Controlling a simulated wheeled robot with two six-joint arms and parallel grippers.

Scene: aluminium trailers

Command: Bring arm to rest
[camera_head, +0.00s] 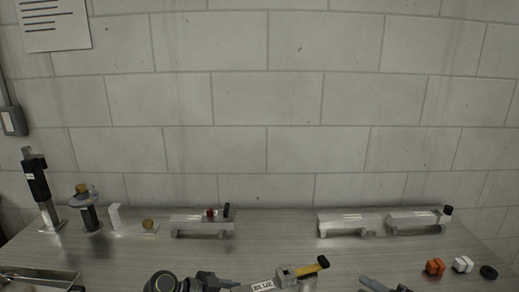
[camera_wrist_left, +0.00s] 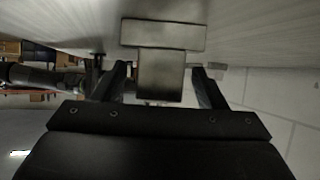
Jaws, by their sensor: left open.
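My left gripper (camera_wrist_left: 160,88) shows in the left wrist view with its two dark fingers apart. A grey metal T-shaped block (camera_wrist_left: 165,35) shows between and beyond the fingers; I cannot tell whether they touch it. In the head view, dark rounded parts that look like my arm (camera_head: 163,283) show at the bottom edge, and no fingertips can be made out there. My right gripper is not clearly seen. Aluminium trailer blocks stand along the back of the table: one left of centre (camera_head: 201,225), one right of centre (camera_head: 349,224) and one farther right (camera_head: 416,221).
A black upright device (camera_head: 37,183) stands at left. The table's middle is largely clear.

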